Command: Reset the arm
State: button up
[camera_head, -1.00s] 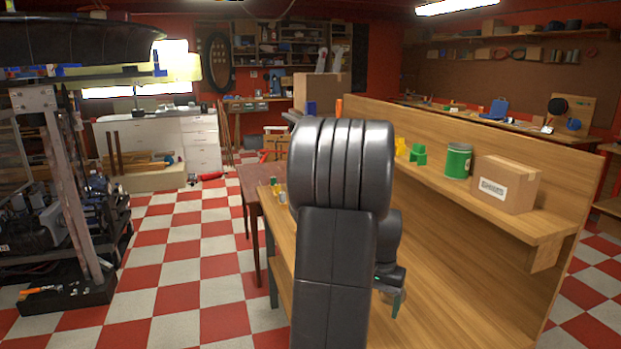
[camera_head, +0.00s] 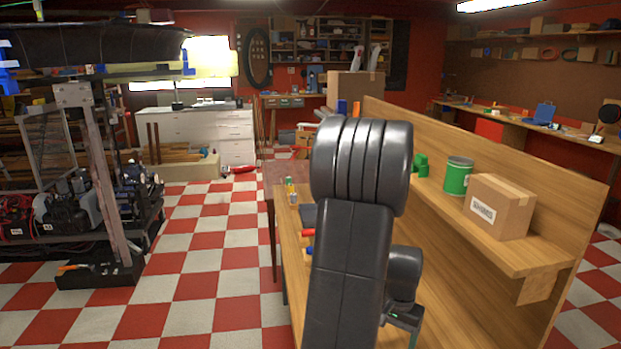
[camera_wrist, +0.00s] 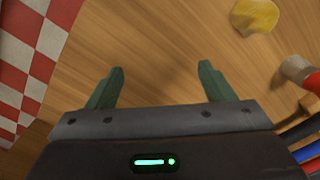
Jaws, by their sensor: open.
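My gripper (camera_wrist: 160,82) shows in the wrist view with its two green fingers spread apart and nothing between them. It is over the wooden bench top (camera_wrist: 160,35), near the bench edge where the checkered floor begins. In the head view my arm stands in front of the bench and hides part of it. The end of my gripper (camera_head: 402,335) shows low there, beside my arm, partly cut off by the picture's bottom edge.
A yellow object (camera_wrist: 256,14) and a red and grey item (camera_wrist: 298,72) lie right of my gripper. A cardboard box (camera_head: 499,206) and green can (camera_head: 457,176) stand on the bench shelf (camera_head: 500,250). A metal rack (camera_head: 95,180) stands left. The checkered floor (camera_head: 215,260) between is clear.

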jog(key=shift+f+b, duration=1.1)
jog(key=shift+f, duration=0.75)
jog(key=shift+a, duration=0.1)
